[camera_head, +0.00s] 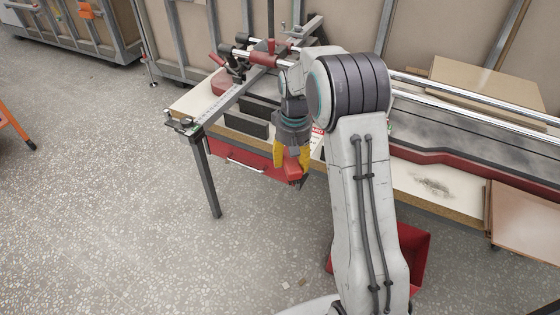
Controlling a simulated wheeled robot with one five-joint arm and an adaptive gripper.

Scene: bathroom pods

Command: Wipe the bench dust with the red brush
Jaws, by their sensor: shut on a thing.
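My gripper (291,160), with yellow fingers, is shut on the red brush (293,171) in front of the bench's near edge. The red brush points down, with dark bristles at its lower end; the fingers hide part of it. A dark smudge of dust (433,186) lies on the pale bench top (408,177), to the right of my arm. The brush is apart from the dust, with my arm between them in the picture. My arm hides part of the bench.
A machine with steel rails (470,98) runs along the back of the bench. Brown panels (525,210) are at the right end. A red bin (413,250) stands on the floor below. Small scraps (286,285) lie on the floor.

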